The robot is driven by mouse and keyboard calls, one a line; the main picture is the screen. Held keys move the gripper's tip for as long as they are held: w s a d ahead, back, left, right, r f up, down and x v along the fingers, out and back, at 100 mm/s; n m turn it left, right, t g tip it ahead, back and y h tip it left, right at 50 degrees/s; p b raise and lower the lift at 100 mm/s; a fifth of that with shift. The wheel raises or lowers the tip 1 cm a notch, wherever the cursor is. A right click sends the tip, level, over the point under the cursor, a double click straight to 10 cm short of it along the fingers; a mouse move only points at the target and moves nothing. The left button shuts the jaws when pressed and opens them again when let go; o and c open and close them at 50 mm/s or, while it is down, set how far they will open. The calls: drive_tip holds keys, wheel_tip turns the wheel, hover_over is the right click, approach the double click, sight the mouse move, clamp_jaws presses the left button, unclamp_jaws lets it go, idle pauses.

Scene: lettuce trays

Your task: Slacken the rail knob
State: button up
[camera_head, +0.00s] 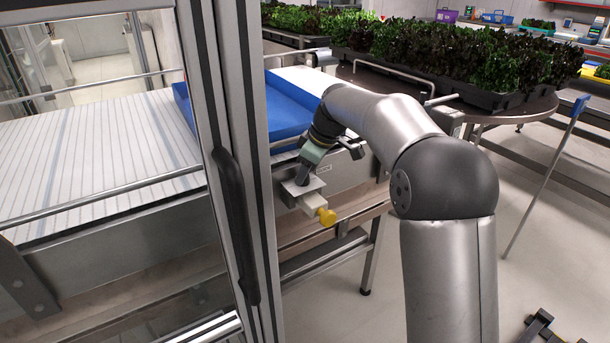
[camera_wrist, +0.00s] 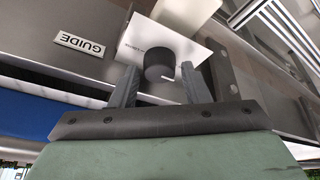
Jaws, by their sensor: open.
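A black round knob (camera_wrist: 158,62) with a small white mark stands on a white plate (camera_wrist: 185,47) in the wrist view. I take it to be the rail knob. My gripper (camera_wrist: 159,75) is open, with one finger on each side of the knob; I cannot tell whether either finger touches it. In the head view my gripper (camera_head: 302,178) points down at a metal plate (camera_head: 303,187) on the conveyor's side. The knob itself cannot be made out there, behind the gripper.
A label reading GUIDE (camera_wrist: 80,44) is beside the white plate. A yellow knob (camera_head: 327,217) on a pale block sticks out just below my gripper. A framed door (camera_head: 225,150) stands left; lettuce trays (camera_head: 490,98) stand behind.

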drive_tip(key=shift+w+a+f, duration=0.1)
drive_tip(key=shift+a+f, duration=0.1)
drive_tip(key=shift+f, duration=0.3)
drive_tip(key=c, duration=0.7)
drive_tip(key=m+p, duration=0.1)
drive_tip(key=m, duration=0.1)
drive_tip(key=m+t+h, duration=0.1)
drive_tip(key=m, duration=0.2)
drive_tip(key=shift+s+a+r+m+t+h+p, duration=0.15)
drive_tip(key=shift+s+a+m+t+h+p, duration=0.05)
drive_tip(key=shift+m+t+h+p, duration=0.15)
drive_tip(key=m+h+p, duration=0.1)
drive_tip(key=m, duration=0.1)
drive_tip(key=m+h+p, duration=0.1)
drive_tip(key=m, duration=0.2)
drive_tip(key=shift+a+m+t, duration=0.15)
drive_tip(key=shift+m+t, duration=0.1)
drive_tip(key=shift+m, duration=0.4)
